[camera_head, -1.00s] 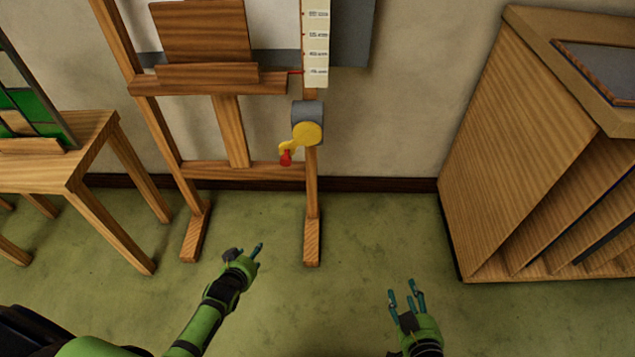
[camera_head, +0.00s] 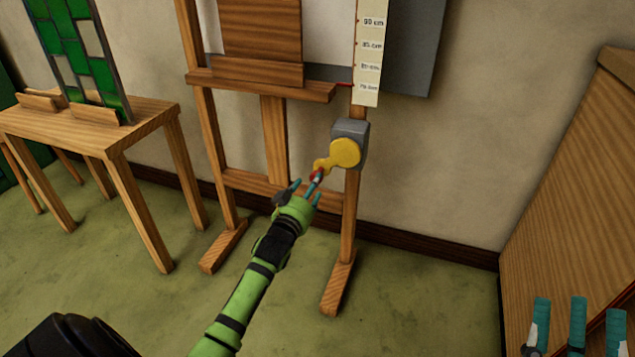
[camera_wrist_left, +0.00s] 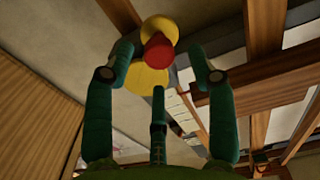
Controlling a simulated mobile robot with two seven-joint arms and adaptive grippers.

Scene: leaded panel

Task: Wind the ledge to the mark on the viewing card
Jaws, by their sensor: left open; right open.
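The wooden ledge (camera_head: 260,88) crosses the easel, and a red pointer (camera_head: 343,85) at its right end meets the pale scale strip (camera_head: 369,52) near its lowest visible mark. Below is a grey winding box (camera_head: 352,130) with a yellow crank (camera_head: 344,153) and red knob (camera_head: 316,175). My left gripper (camera_head: 307,188) is open at the knob. In the left wrist view the red knob (camera_wrist_left: 158,50) shows between its spread fingers, not gripped. My right gripper (camera_head: 578,312) is open and empty at the lower right. I cannot make out a viewing card.
A wooden table (camera_head: 98,120) with a green leaded panel (camera_head: 78,55) stands left of the easel. A wooden rack (camera_head: 580,160) stands at the right. The easel's feet (camera_head: 338,285) rest on green floor, with free floor between easel and rack.

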